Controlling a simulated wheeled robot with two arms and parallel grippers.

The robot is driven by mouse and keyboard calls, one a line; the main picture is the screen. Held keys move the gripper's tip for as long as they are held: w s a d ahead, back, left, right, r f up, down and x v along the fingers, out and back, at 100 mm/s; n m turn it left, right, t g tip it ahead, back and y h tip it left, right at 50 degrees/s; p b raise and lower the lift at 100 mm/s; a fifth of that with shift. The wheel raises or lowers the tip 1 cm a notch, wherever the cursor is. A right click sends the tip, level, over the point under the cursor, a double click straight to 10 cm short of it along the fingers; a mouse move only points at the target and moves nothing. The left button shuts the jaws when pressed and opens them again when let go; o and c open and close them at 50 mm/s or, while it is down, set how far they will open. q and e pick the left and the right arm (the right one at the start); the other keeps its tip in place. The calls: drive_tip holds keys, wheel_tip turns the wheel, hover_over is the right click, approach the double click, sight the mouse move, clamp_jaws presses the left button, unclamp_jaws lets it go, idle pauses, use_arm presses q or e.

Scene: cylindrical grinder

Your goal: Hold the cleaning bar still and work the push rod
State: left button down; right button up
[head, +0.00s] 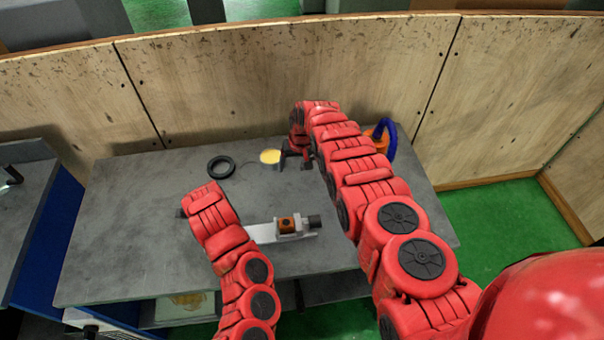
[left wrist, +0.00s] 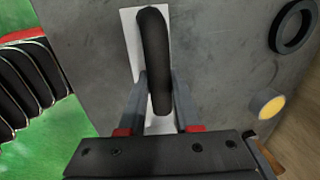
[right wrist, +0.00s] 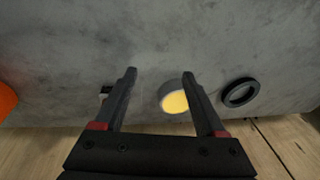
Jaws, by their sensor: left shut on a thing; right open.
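In the left wrist view my left gripper (left wrist: 159,85) is shut around a dark, rounded bar (left wrist: 152,45), which I take for the cleaning bar, above a pale base plate (left wrist: 128,22). My right gripper (head: 292,160) is open and empty at the back of the table. In the right wrist view its fingers (right wrist: 158,88) point over bare table. I cannot pick out the push rod.
A yellow-topped round piece (head: 270,156) and a black ring (head: 221,167) lie at the back of the grey table (head: 120,235). A blue and orange object (head: 389,140) stands at the back right, behind my right arm. A wooden wall (head: 220,80) closes the back.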

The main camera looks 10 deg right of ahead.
drive_tip(key=w+t, duration=0.1)
drive_tip(key=w+a+t, duration=0.1)
drive_tip(key=w, duration=0.1)
drive_tip(key=w+f+t, duration=0.1)
drive_tip(key=w, duration=0.1)
drive_tip(key=shift+w+a+y, duration=0.25)
drive_tip(key=shift+a+y, duration=0.05)
drive_tip(key=w+r+t, duration=0.3)
drive_tip(key=w+t, duration=0.2)
drive_tip(key=w, duration=0.1)
drive_tip(key=shift+m, duration=0.4)
use_arm(q)
drive_tip(key=c, duration=0.5)
unclamp_jaws()
drive_tip(key=r, duration=0.4)
drive_tip(key=s+r, duration=0.1)
drive_tip(key=r, duration=0.2)
drive_tip(key=s+r, duration=0.1)
drive_tip(key=r, duration=0.3)
drive_tip(key=shift+s+r, duration=0.15)
drive_tip(key=shift+r, duration=0.2)
